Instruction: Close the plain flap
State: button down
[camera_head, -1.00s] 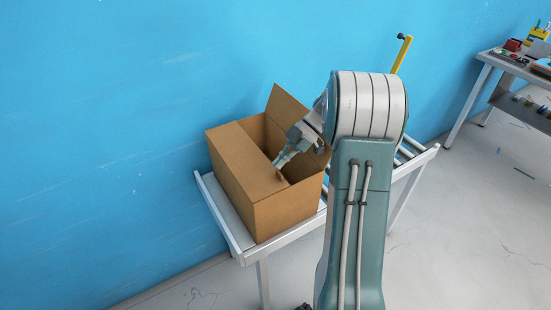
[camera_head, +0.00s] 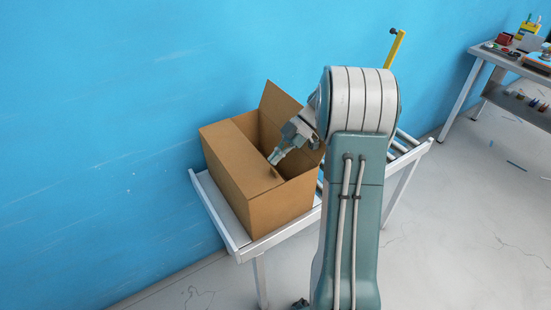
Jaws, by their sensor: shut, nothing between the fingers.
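A cardboard box (camera_head: 265,212) stands on a roller table against the blue wall. Its left flap (camera_head: 232,160) lies folded inward over part of the opening. A flap at the back (camera_head: 279,106) stands up, tilted. Part of the right side is hidden behind my arm. My gripper (camera_head: 273,162) is shut and empty, pointing down and left, at the inner edge of the left flap. I cannot tell whether it touches the flap. Which flap is the plain one cannot be told from this view.
The roller table (camera_head: 228,217) carries the box, and its rollers run on behind my arm. A yellow post (camera_head: 395,49) rises at the table's far side. A workbench (camera_head: 500,58) with tools stands at the far right. The floor between is open.

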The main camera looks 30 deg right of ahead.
notch_tip(320, 180, up, 11)
jog(key=s+a+r+m+h, duration=0.3)
jog(key=s+a+m+h, duration=0.4)
jog(key=a, duration=0.5)
jog(key=s+a+f+m+t+h, duration=0.1)
jog(key=s+a+m+t, duration=0.1)
jog(key=s+m, duration=0.3)
jog(key=s+a+f+m+t+h, duration=0.1)
jog(key=s+a+m+t+h, duration=0.1)
jog(key=s+m, duration=0.4)
jog(key=shift+s+a+t, duration=0.65)
jog(key=shift+s+t, duration=0.15)
jog(key=shift+s, duration=0.15)
